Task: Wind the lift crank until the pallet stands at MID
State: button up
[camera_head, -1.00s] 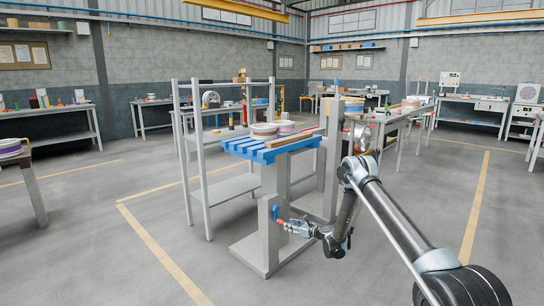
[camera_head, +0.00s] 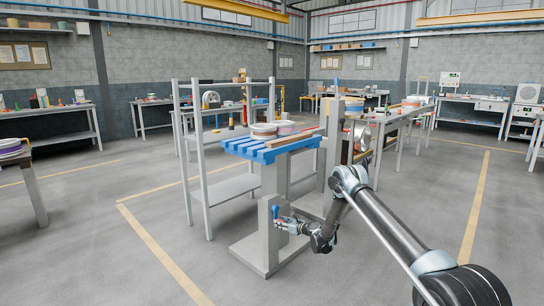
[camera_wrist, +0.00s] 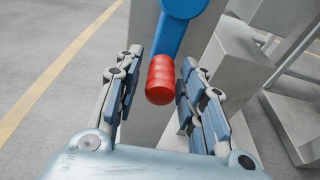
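The lift crank has a blue arm (camera_head: 276,211) on the front of a grey post, with a red handle (camera_wrist: 160,80) at its end. In the wrist view the blue crank arm (camera_wrist: 182,18) runs up from the handle. My gripper (camera_wrist: 156,92) is open, with one finger on each side of the red handle and gaps showing. In the head view my gripper (camera_head: 284,225) is at the crank and mostly hides the handle. No MID mark is readable.
The grey lift post (camera_head: 268,245) stands on a flat base. A grey shelf rack (camera_head: 203,160) stands close behind and left. A bench (camera_head: 398,117) with parts is behind on the right.

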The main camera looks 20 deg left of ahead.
grip_shut()
jog(key=shift+s+a+r, duration=0.25)
jog(key=shift+s, duration=0.35)
jog(key=shift+s+a+r, duration=0.2)
jog(key=shift+s+a, duration=0.05)
jog(key=shift+s, duration=0.35)
jog(key=shift+s+a+r, duration=0.25)
jog(key=shift+s, duration=0.35)
jog(key=shift+s+r, duration=0.1)
jog(key=shift+s+a+r, duration=0.25)
jog(key=shift+s+r, duration=0.25)
jog(key=shift+r, duration=0.3)
jog(key=shift+s+a+r, duration=0.2)
jog(key=shift+s+r, duration=0.3)
jog(key=shift+r, duration=0.3)
